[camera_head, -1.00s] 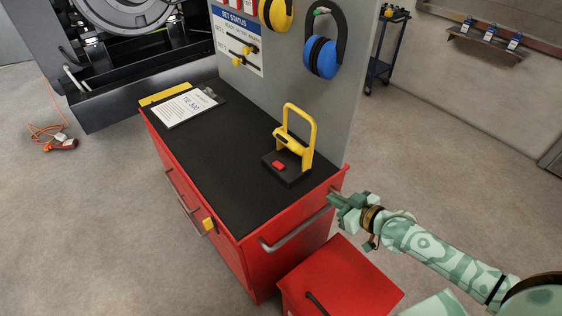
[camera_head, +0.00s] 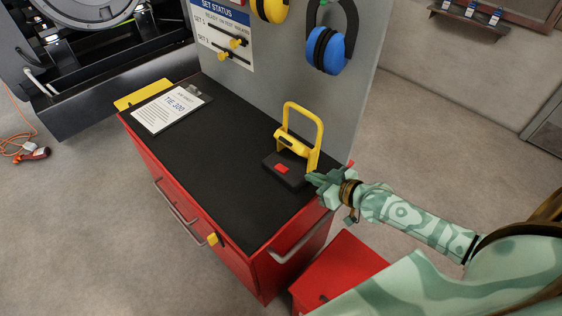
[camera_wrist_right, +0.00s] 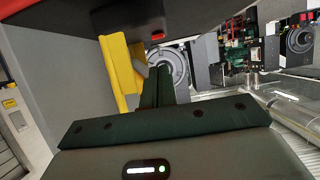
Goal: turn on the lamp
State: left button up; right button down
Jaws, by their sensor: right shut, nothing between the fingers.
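The lamp stands upright on the black top of the red cabinet, with a yellow frame handle (camera_head: 318,128), a yellow lamp head (camera_head: 292,144) and a dark base. A red button (camera_head: 282,169) sits on top of the base. My right gripper (camera_head: 312,179) is shut and empty, just right of the base near the cabinet's edge; I cannot tell whether it touches. In the right wrist view its closed fingers (camera_wrist_right: 158,87) point forward, beside a yellow upright bar (camera_wrist_right: 118,68). My left gripper is not in view.
A grey panel (camera_head: 262,85) rises behind the lamp, with blue ear defenders (camera_head: 327,50) hanging on it. A clipboard (camera_head: 172,108) lies at the far left of the cabinet top (camera_head: 215,160). The middle of that top is clear. A lower red box (camera_head: 345,262) stands beside the cabinet.

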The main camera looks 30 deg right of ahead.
aim_at(289, 176)
jog(key=shift+w, duration=0.15)
jog(key=b+x, duration=0.2)
jog(key=x, duration=0.7)
jog(key=shift+b, duration=0.4)
jog(key=shift+w+a+f, duration=0.15)
jog(key=shift+w+a, duration=0.05)
jog(key=shift+w, duration=0.2)
